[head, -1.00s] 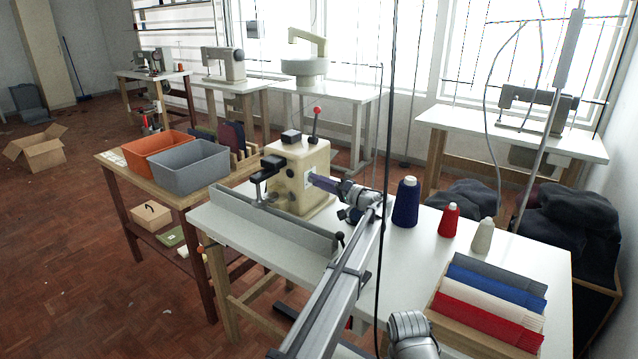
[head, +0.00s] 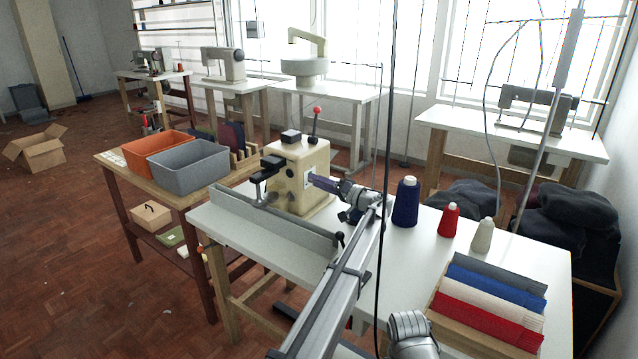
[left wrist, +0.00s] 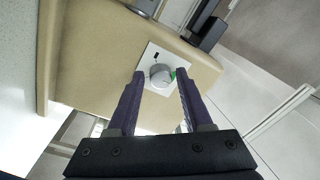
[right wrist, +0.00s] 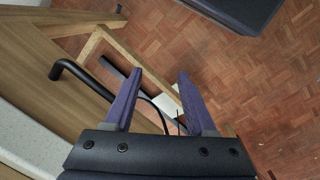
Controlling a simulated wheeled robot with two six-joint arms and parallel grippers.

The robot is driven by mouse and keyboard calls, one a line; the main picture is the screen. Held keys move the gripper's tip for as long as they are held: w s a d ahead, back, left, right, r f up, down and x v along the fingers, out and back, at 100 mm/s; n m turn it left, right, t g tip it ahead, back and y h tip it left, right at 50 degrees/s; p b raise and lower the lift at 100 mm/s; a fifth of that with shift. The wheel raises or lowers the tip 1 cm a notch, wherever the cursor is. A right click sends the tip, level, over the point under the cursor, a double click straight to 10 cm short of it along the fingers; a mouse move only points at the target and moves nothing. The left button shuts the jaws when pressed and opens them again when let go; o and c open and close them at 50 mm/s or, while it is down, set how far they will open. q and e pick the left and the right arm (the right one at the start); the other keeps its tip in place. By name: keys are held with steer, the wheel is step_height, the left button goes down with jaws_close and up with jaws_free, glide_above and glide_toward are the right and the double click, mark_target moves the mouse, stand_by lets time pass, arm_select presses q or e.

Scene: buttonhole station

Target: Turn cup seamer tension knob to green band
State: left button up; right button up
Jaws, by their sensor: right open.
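The cup seamer (head: 290,185) is a cream machine box on the white table in the head view. In the left wrist view its knob (left wrist: 160,76) is a round grey dial on a white plate (left wrist: 153,58). My left gripper (head: 312,180) is open at the machine's side face. Its purple fingertips are on either side of the knob, with gaps visible. In the head view the knob is hidden. My right gripper (right wrist: 158,75) is open and empty.
A long grey rail (head: 275,222) runs along the table front. Blue (head: 405,203), red and cream thread cones stand right of the machine. A tray of folded ribbed fabrics (head: 490,305) lies at right. A red-knobbed lever (head: 316,123) rises from the machine's top.

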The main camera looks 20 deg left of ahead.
arm_select(q)
steer(key=shift+o, duration=1)
steer(key=v, duration=0.7)
steer(key=shift+d, duration=0.35)
steer(key=shift+s, duration=0.1)
